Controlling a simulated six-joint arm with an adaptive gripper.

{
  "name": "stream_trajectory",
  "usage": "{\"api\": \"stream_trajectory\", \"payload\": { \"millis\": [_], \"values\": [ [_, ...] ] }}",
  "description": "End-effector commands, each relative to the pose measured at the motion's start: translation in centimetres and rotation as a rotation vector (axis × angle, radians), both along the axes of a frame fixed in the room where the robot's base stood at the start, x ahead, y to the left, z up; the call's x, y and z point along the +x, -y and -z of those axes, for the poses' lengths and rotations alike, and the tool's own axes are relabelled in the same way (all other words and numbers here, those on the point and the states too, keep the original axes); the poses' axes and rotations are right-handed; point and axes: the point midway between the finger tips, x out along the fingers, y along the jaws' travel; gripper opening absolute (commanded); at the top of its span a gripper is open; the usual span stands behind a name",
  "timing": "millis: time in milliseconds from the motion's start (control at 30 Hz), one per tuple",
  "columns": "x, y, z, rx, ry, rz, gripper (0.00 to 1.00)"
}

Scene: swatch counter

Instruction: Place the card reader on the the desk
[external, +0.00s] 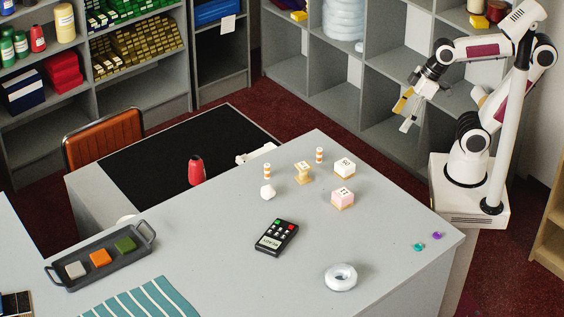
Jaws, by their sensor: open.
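The card reader (276,237) is a small black handheld unit with a keypad, coloured keys and a pale screen. It lies flat on the grey counter top (225,260), near the middle of the external view. The desk could be this grey counter or its dark-topped section (150,160) at the back left; I cannot tell which. My gripper (404,112) is open and empty, raised at the upper right, well away from the card reader.
A dark tray (62,276) with coloured blocks sits at the left. A white ring (341,277) is at the front right. Small boxes (343,198) and striped pieces stand behind the card reader. A red bottle (196,170) stands on the dark section.

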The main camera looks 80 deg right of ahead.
Motion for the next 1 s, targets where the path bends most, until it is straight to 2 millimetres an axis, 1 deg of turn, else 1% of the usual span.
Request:
{"api": "stream_trajectory", "payload": {
  "millis": [33, 533, 800, 1000],
  "values": [
    [0.8, -0.8, -0.1, 0.010, -0.005, -0.033, 0.71],
    [8.6, -9.2, -1.5, 0.118, 0.024, -0.362, 0.71],
    [13.0, -13.8, -1.5, 0.172, 0.067, -0.513, 0.71],
    [16.2, -17.1, -1.1, 0.209, 0.109, -0.612, 0.71]
  ]
}}
